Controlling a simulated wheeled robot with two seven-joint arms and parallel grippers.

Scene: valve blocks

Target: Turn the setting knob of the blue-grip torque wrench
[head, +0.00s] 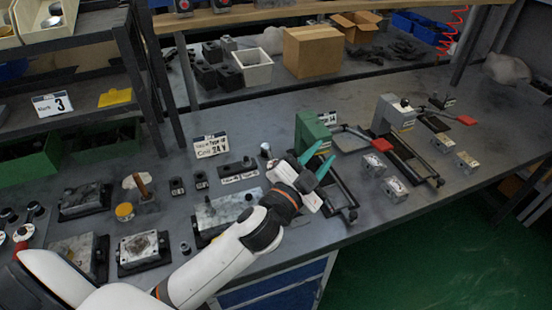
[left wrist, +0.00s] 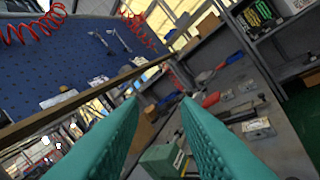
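My left gripper (head: 326,150) is open and empty, with its teal fingers apart above the bench near the green block (head: 311,131). In the left wrist view its fingers (left wrist: 161,98) point across the bench. Two wrench-like tools with red grips lie on the bench, one by the green block (head: 382,145) and one farther right (head: 466,119). I cannot make out a blue-grip torque wrench or its setting knob in the head view. A small blue item (left wrist: 235,55) shows far off in the left wrist view; I cannot tell what it is. My right gripper is not in view.
A grey block fixture (head: 396,112) stands right of the green one. Small metal blocks (head: 395,189) sit near the front edge. Label cards and black-based valve parts (head: 143,249) cover the left bench. A cardboard box (head: 311,50) stands behind.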

